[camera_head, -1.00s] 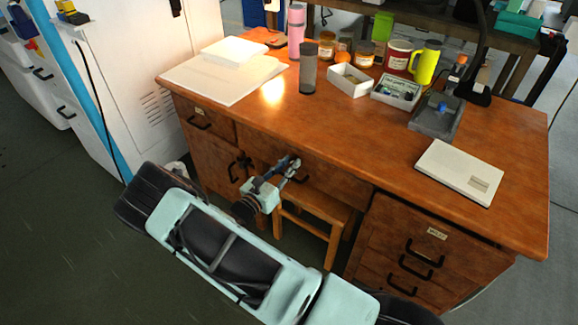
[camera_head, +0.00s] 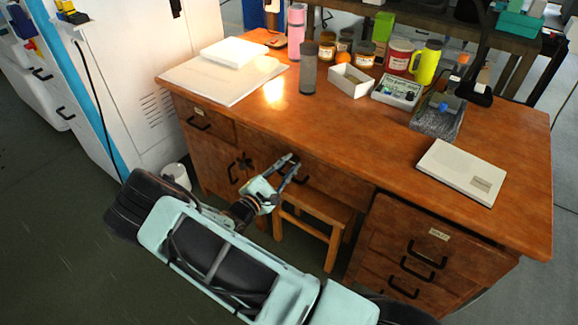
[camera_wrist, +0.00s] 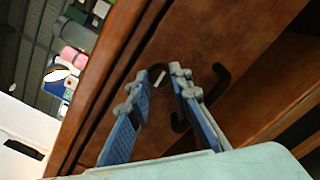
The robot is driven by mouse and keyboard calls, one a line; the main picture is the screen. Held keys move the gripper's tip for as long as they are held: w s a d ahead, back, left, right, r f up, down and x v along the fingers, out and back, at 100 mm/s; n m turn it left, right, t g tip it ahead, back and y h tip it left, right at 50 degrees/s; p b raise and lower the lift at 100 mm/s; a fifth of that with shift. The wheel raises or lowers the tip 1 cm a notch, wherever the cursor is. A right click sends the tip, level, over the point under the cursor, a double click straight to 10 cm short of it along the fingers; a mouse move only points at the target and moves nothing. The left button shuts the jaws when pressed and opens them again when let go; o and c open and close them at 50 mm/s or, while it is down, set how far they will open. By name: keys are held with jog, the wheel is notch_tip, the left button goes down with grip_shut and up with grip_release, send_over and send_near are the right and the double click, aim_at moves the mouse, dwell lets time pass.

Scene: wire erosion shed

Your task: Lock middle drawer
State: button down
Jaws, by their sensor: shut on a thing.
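The middle drawer (camera_head: 330,177) is the wide wooden front under the desk top, above the stool, and looks closed. Its black handle (camera_head: 301,179) also shows in the wrist view (camera_wrist: 219,83), beside the right finger. My gripper (camera_head: 288,165) is at the drawer front, left of and above the handle. In the wrist view, its blue-grey fingers (camera_wrist: 158,90) reach the wood on either side of a small pale and dark piece (camera_wrist: 158,77), which looks like the key. The fingers are shut on it. The keyhole and the lock's state cannot be made out.
A wooden stool (camera_head: 318,205) stands under the drawer. The right drawer stack (camera_head: 425,255) and the left cupboard (camera_head: 212,160) flank the knee space. Papers (camera_head: 225,80), jars and trays stand on the desk top. Open floor lies in front of the desk.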

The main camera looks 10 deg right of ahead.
jog(key=shift+m, duration=0.5)
jog(key=c, duration=1.7)
grip_release()
jog(key=shift+c, duration=0.2)
jog(key=v, duration=1.2)
